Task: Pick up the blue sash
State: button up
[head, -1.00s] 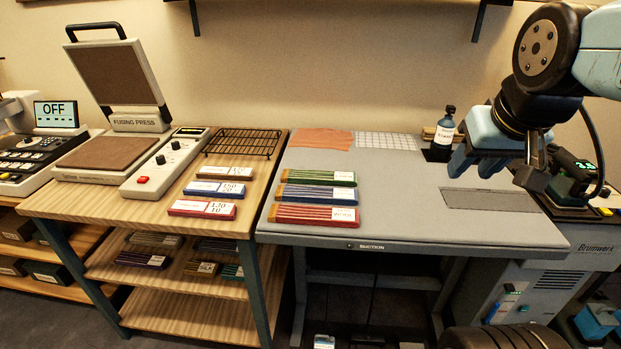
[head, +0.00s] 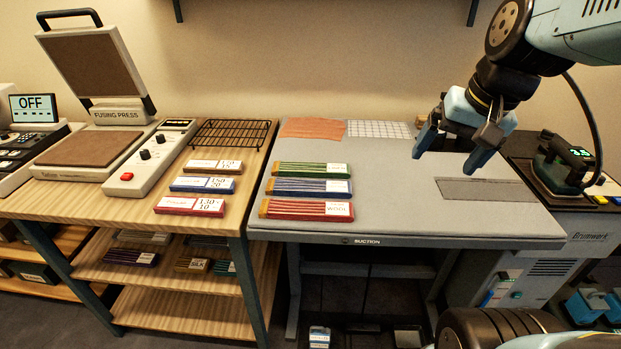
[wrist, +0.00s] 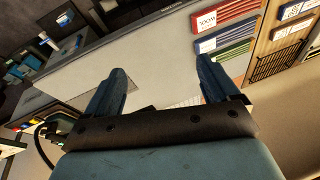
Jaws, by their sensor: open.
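A flat, striped blue bundle (head: 298,187) with a white label lies on the grey pressing table, between a green bundle (head: 298,170) and a red bundle (head: 292,208). It is the only blue cloth-like thing I see on this table; whether it is the sash I cannot tell for sure. My gripper (head: 450,152) is open and empty above the table, to the right of the bundles and apart from them.
The grey table (head: 390,205) is clear between bundles and gripper. A dark grey panel (head: 485,190) lies below my gripper. Orange cloth (head: 312,128) and a white grid sheet (head: 378,129) lie at the back. A fusing press (head: 100,85), wire rack (head: 232,133) and labelled blocks (head: 203,184) stand left.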

jog(key=shift+o, duration=0.3)
jog(key=w+a+f+m+g+y, duration=0.4)
jog(key=w+f+m+y, duration=0.2)
jog(key=w+f, duration=0.3)
jog(key=w+m, duration=0.1)
jog(key=w, duration=0.1)
jog(key=shift+w+a+f+m+y, duration=0.25)
jog(key=shift+w+a+m+y, duration=0.05)
jog(key=shift+a+m+y, duration=0.1)
jog(key=m+t+y, duration=0.1)
jog(key=m+y, duration=0.4)
jog(key=m, duration=0.3)
send_near(330, 186)
jog(key=v, duration=0.4)
jog(key=shift+s+d, duration=0.2)
jog(key=shift+d, duration=0.2)
jog(key=shift+a+f, duration=0.1)
jog(key=shift+a, duration=0.05)
jog(key=x, duration=1.3)
jog(key=shift+w+a, duration=0.15)
jog(key=shift+a, duration=0.1)
jog(key=shift+c, duration=0.2)
jog(key=c, duration=1)
